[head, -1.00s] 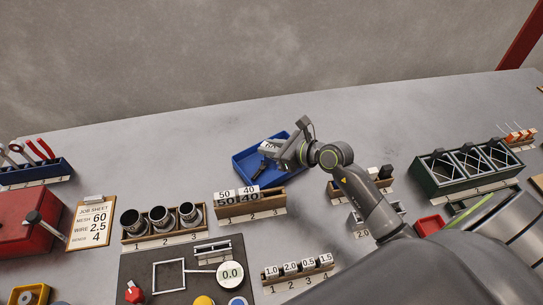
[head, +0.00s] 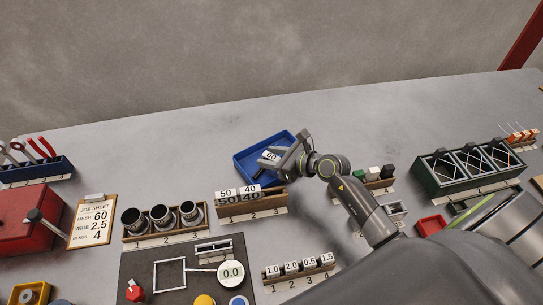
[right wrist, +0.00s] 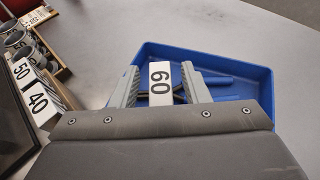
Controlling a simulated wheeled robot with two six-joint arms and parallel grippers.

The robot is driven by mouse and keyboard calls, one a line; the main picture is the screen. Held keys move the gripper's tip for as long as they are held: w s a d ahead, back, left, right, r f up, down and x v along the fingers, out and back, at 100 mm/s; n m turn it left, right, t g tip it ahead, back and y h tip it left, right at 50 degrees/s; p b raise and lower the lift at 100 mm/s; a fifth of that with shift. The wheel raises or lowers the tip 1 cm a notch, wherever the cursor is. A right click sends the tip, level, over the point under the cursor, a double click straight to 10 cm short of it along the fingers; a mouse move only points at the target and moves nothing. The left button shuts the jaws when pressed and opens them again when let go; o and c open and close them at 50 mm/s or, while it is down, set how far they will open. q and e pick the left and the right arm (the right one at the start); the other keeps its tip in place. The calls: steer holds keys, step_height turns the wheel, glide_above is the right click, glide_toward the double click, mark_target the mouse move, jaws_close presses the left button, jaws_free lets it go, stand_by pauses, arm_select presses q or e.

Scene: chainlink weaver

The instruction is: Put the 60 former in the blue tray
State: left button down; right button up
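The 60 former (head: 270,155) shows its white "60" label at the blue tray (head: 244,172). In the right wrist view the former (right wrist: 160,82) stands between the two fingers of my right gripper (right wrist: 160,92), with dark parts bridging to the fingers on both sides. The tray also shows in the right wrist view (right wrist: 255,70), behind the former. The former's lower part is hidden, so I cannot tell if it touches the tray floor. My left gripper is not in view.
A wooden rack (head: 262,210) with the 50 and 40 formers stands just in front of the tray. A block rack (head: 345,193) is to the right, and a green crate (head: 440,185) beyond it. The table behind the tray is clear.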

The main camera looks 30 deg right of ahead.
steer(key=shift+r, duration=0.25)
steer(key=shift+s+d, duration=0.25)
steer(key=shift+s, duration=0.05)
steer(key=b+v, duration=0.1)
steer(key=v, duration=1)
steer(key=shift+d, duration=0.1)
steer(key=shift+s, duration=0.15)
